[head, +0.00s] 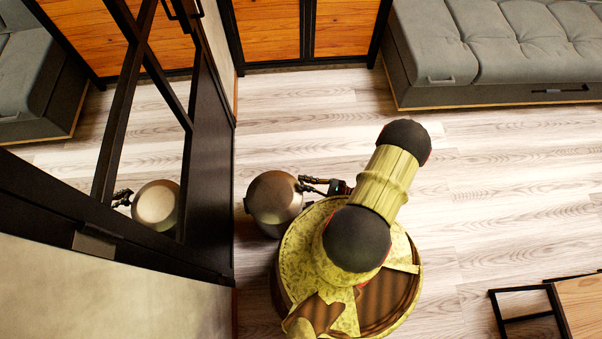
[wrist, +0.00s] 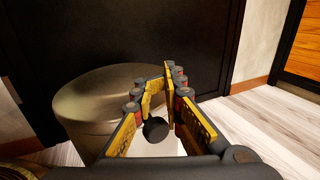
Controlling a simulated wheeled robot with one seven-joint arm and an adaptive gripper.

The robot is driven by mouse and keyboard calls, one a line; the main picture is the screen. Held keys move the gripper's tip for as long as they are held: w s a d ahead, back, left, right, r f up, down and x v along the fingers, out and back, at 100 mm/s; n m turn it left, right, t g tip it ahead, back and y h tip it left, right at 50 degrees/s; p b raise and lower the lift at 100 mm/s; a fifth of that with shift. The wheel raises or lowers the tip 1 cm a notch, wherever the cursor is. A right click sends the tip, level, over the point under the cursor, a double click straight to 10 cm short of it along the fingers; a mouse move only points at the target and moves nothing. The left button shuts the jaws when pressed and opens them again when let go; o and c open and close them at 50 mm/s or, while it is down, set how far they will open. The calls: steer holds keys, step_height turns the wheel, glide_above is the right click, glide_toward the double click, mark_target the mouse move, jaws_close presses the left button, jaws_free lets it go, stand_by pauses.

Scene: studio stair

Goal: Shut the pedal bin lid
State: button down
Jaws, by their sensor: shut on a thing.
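The pedal bin (head: 262,228) stands on the floor beside the dark door frame, to the left of my base. Its round, metallic lid (head: 275,194) faces up and looks level over the body; I cannot tell whether a small gap is left under its rim. The lid (wrist: 95,104) also fills the left middle of the wrist view. My gripper (head: 304,183) reaches in from the right at the lid's right edge. In the wrist view its fingers (wrist: 158,88) close together at the rim, shut on the lid. The fingers hide the exact contact.
A dark-framed mirrored door (head: 205,150) rises close to the bin's left and shows its reflection. A grey sofa (head: 490,50) stands at the back right, and a wooden table (head: 582,302) at the lower right. The wooden floor (head: 480,190) between them is clear.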

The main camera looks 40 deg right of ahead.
steer(key=c, duration=1.7)
jaws_free()
steer(key=shift+o, duration=0.3)
steer(key=v, duration=1.2)
